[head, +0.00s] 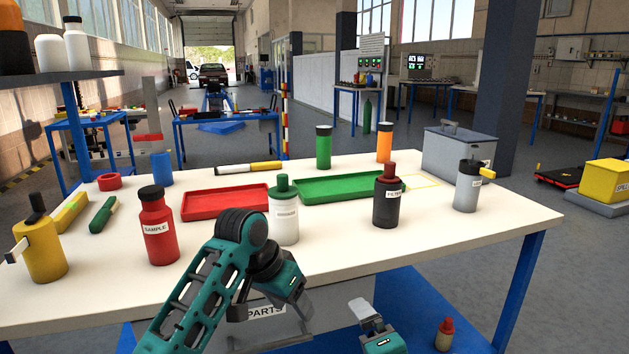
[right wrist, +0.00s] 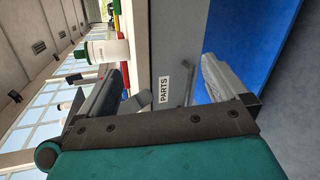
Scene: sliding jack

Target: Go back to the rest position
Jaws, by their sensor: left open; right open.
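My left gripper (head: 270,318) is in front of the near edge of the white workbench (head: 350,238), with its jaws apart and nothing between them. My right gripper (head: 374,322) shows only in part at the bottom of the head view, right of the left one and off the bench edge. In the right wrist view my right gripper (right wrist: 163,72) has its two fingers wide apart and empty. A grey drawer front (right wrist: 192,45) with a PARTS label lies beyond them.
Near the bench front stand a red SAMPLE bottle (head: 158,228), a white bottle (head: 284,216) and a black bottle (head: 387,199). Red (head: 225,203) and green (head: 345,187) trays lie behind. A small red-capped bottle (head: 445,335) stands below on the blue shelf (head: 420,305).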

